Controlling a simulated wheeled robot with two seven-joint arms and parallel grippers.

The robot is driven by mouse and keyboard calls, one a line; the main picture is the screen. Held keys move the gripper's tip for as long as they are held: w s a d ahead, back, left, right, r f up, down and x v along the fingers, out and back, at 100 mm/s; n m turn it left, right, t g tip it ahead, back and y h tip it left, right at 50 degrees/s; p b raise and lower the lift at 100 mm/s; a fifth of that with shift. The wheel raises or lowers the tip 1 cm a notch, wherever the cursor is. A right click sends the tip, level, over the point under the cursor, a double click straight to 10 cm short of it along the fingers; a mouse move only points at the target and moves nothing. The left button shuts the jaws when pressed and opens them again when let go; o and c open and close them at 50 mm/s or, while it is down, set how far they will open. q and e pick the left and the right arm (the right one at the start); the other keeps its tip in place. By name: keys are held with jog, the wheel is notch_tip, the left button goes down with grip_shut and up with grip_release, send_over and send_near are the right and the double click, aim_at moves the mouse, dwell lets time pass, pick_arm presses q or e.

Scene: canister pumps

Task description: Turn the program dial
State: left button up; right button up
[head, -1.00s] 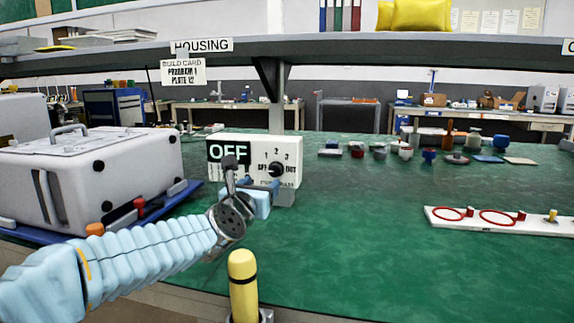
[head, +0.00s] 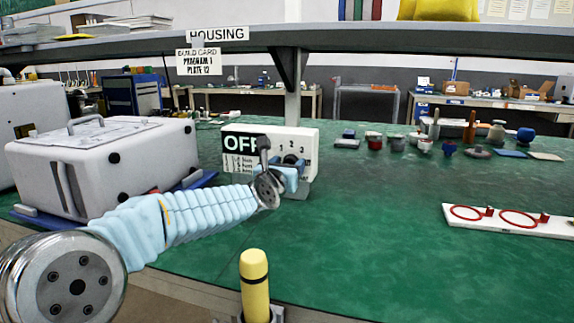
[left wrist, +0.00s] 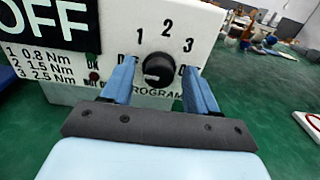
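A white control box (head: 308,149) stands on the green bench, with a black OFF display (head: 240,143) on its left side. Its black program dial (left wrist: 158,68) has 1, 2 and 3 printed around it; a pale mark shows on the dial's lower left, but the exact setting is hard to read. My left gripper (left wrist: 158,88) is open in front of the box. Its two blue fingers stand on either side of the dial, with visible gaps. In the head view the gripper (head: 288,172) partly hides the dial (head: 290,160). My right gripper is not in view.
A build card (head: 199,62) reading PROGRAM 1, PLATE 12 hangs from the shelf (head: 130,42). A large white housing (head: 130,160) stands left of the box. A yellow post (head: 254,280) rises at the bench's front edge.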

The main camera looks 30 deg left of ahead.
pick_arm(q)
jog(key=c, duration=1)
jog(key=shift+o, duration=0.2)
jog(key=shift+m, duration=0.3)
jog(key=m+p, duration=0.1)
jog(key=m, duration=1)
jog(key=f+m+p, duration=0.1)
jog(key=m, duration=1.1)
jog(key=m+p, duration=0.1)
jog(key=m, duration=1.1)
jog(key=shift+f+p, duration=0.15)
jog(key=shift+p, duration=0.25)
jog(key=shift+m, duration=0.4)
